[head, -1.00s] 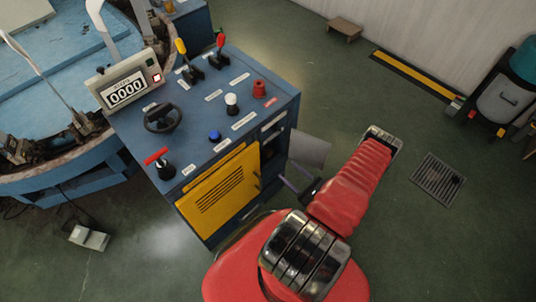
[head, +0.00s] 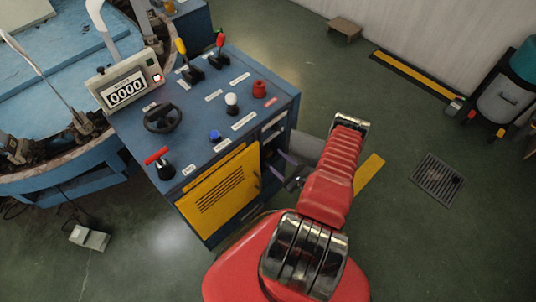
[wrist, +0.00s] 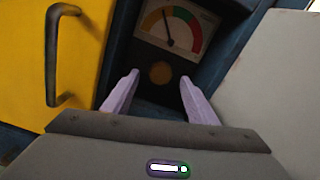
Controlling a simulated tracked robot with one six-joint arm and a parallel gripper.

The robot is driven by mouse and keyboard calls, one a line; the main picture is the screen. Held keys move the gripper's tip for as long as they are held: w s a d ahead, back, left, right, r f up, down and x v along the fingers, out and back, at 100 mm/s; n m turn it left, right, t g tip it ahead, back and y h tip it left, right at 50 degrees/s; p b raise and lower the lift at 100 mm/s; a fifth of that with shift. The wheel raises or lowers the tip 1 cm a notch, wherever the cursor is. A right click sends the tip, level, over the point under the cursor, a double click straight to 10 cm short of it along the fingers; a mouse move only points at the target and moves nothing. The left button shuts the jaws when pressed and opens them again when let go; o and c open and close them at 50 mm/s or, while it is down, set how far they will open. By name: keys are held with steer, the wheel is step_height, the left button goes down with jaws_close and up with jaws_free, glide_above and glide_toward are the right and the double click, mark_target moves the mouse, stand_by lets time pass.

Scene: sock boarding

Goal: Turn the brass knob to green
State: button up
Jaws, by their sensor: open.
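The brass knob (wrist: 160,73) is round and sits on a dark panel below a dial gauge (wrist: 172,32) in the wrist view. The gauge has yellow, green and red zones, and its needle stands near upright, leaning left, by the yellow part. My gripper (wrist: 160,92) is open, with one pale purple finger on each side of the knob in the picture. I cannot tell whether they touch it. In the head view the knob and gauge are hidden, and only part of the gripper shows beside the blue console (head: 255,75).
A yellow door (wrist: 60,60) with a dark handle (wrist: 54,55) lies left of my gripper, and a pale grey panel (wrist: 275,85) lies close on its right. The console top carries levers, buttons and a counter (head: 126,90). Open floor (head: 400,230) lies to the right.

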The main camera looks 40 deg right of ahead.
mark_target(270, 155)
steer(key=shift+w, duration=2.6)
steer(key=shift+c, duration=0.3)
steer(key=c, duration=0.9)
steer(key=shift+a, duration=0.3)
steer(key=shift+c, duration=0.5)
steer(key=shift+d, duration=0.15)
steer(key=shift+m, duration=0.4)
steer(key=m, duration=1.1)
steer(key=shift+d, duration=0.1)
